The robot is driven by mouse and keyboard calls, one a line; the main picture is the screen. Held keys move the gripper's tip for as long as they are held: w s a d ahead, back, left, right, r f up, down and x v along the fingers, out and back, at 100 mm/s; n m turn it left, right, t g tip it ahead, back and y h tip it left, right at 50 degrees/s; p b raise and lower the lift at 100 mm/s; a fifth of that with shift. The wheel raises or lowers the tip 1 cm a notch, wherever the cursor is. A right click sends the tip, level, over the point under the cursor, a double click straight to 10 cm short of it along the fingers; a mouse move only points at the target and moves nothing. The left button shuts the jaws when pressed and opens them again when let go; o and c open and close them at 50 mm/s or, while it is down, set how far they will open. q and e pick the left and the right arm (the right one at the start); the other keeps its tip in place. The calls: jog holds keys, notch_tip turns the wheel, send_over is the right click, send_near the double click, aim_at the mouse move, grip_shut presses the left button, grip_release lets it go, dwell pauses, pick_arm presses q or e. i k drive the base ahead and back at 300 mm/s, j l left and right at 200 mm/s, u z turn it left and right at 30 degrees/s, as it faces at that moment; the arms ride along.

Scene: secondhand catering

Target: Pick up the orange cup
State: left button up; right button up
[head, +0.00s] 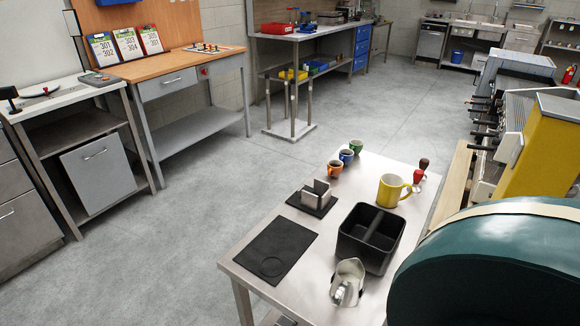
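A small orange cup (335,169) stands upright near the far left edge of a steel table (235,262). It is the nearest cup in a short row, with a blue cup (346,157) and a green cup (356,146) behind it to the right. Its inside looks dark; I cannot tell what is in it. Neither of my grippers is in view, and nothing is touching the orange cup.
The table also holds a yellow mug (390,191), red and black tampers (419,171), a small stand (316,192), a black divided bin (367,240), a black mat (268,249) and a metal pitcher (347,282). A large teal rounded object (490,270) blocks the lower right. Open floor lies left.

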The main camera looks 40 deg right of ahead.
aim_at(332, 172)
jog(key=i+j+u, duration=0.2)
jog(key=i, duration=0.5)
jog(key=i+j+u, duration=0.2)
jog(key=i, duration=0.55)
jog(key=i+z, duration=0.3)
jog(key=z, duration=0.15)
jog(key=i+z, duration=0.35)
jog(key=z, duration=0.15)
jog(key=i+j+z, duration=0.2)
jog(key=z, duration=0.25)
jog(key=i, duration=0.1)
